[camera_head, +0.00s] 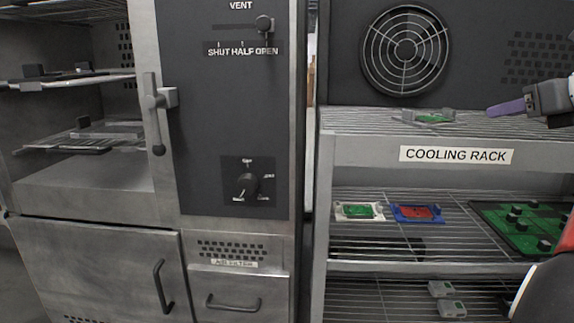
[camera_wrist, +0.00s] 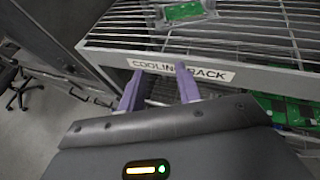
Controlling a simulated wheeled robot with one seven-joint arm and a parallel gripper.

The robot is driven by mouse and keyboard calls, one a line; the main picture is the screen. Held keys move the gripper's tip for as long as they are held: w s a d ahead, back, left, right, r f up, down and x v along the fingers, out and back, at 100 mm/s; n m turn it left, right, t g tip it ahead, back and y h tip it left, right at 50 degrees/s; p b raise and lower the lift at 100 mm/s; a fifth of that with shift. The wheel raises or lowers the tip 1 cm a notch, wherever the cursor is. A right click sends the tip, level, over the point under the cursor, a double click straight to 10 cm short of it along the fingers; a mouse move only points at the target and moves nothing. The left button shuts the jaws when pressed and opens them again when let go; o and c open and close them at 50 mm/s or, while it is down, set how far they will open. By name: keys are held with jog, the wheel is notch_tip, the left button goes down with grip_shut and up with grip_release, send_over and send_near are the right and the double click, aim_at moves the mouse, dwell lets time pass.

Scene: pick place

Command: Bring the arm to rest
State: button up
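My gripper (camera_head: 497,108) is at the right of the head view, level with the top shelf of the cooling rack (camera_head: 352,152). In the wrist view my gripper (camera_wrist: 159,80) has two purple fingers apart, with nothing between them. A green board in a light grey holder (camera_head: 430,117) lies on the top wire shelf, left of my gripper and apart from it. The board and holder also show at the top of the wrist view (camera_wrist: 183,12), beyond the fingertips.
The middle shelf holds a white-framed green board (camera_head: 359,211), a blue-framed red board (camera_head: 417,213) and a large green board (camera_head: 522,228). Small grey-green parts (camera_head: 450,308) lie on the lower shelf. An oven-like cabinet (camera_head: 235,120) with an open chamber and trays stands left.

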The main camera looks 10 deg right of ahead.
jog(key=a+f+n+g+p, duration=0.1)
jog(key=a+f+n+g, duration=0.1)
jog(key=a+f+n, duration=0.65)
jog(key=a+f+n+g, duration=0.3)
jog(key=a+f+n, duration=0.2)
jog(key=a, duration=0.7)
jog(key=s+a+f+n+g, duration=0.1)
jog(key=s+a+f+n, duration=0.2)
jog(key=f+n, duration=0.3)
jog(key=s+a+f+n+h, duration=0.1)
jog(key=s+a+f+n, duration=0.3)
jog(key=s+f+n, duration=0.2)
jog(key=s+a+f+n+g+h+p, duration=0.1)
jog(key=s+a+f+n, duration=0.3)
jog(key=f+n, duration=0.3)
jog(key=shift+s+f+n+g, duration=0.15)
jog(key=shift+s+n+g, duration=0.15)
jog(key=shift+s+n, duration=0.35)
